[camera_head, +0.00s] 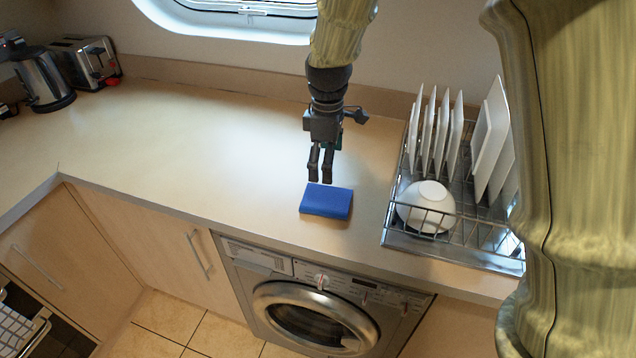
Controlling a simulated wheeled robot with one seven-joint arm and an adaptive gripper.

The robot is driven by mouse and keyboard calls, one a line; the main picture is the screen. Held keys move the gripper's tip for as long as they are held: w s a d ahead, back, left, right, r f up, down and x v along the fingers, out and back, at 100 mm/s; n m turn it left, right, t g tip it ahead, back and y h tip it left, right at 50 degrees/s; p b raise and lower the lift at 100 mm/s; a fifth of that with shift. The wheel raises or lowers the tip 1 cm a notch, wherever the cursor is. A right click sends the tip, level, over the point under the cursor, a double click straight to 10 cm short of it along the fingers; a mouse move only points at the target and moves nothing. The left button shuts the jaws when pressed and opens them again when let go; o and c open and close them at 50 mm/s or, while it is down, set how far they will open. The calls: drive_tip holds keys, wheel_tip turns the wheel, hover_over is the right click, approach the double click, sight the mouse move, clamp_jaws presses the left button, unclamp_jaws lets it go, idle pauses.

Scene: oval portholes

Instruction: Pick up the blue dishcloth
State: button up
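The blue dishcloth (326,201) is a small folded block lying flat on the pale counter (180,140), close to the front edge above the washing machine. My gripper (320,180) points down from above at the far edge of the dishcloth. Its two dark fingers show a narrow gap between them, with nothing visible between the tips. The fingertips appear just above or behind the cloth; the exact height gap cannot be told from this view.
A wire dish rack (400,243) with upright white plates and a white bowl (426,207) stands right of the cloth. A toaster (86,62) and kettle (42,78) stand at the far left. The counter left of the cloth is clear. A washing machine (310,315) is below.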

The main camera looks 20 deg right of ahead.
sight(324, 198)
drive_tip(key=shift+a+f, duration=0.1)
drive_tip(key=shift+f, duration=0.25)
drive_tip(key=s+f, duration=0.1)
drive_tip(key=s+f+p, duration=0.1)
drive_tip(key=s, duration=0.1)
drive_tip(key=shift+s+f, duration=0.2)
drive_tip(key=w+f, duration=0.2)
drive_tip(key=f, duration=0.1)
drive_tip(key=shift+w+a, duration=0.1)
drive_tip(key=shift+w, duration=0.3)
drive_tip(key=shift+s+a+f+p, duration=0.1)
drive_tip(key=shift+s+f+p, duration=0.4)
drive_tip(key=shift+p, duration=0.15)
drive_tip(key=shift+w+f, duration=0.15)
drive_tip(key=shift+f, duration=0.6)
drive_tip(key=shift+w+f, duration=0.15)
drive_tip(key=shift+f, duration=0.55)
drive_tip(key=shift+s+r, duration=0.2)
drive_tip(key=shift+s, duration=0.1)
drive_tip(key=shift+w+f, duration=0.15)
drive_tip(key=c, duration=0.6)
drive_tip(key=shift+c, duration=0.6)
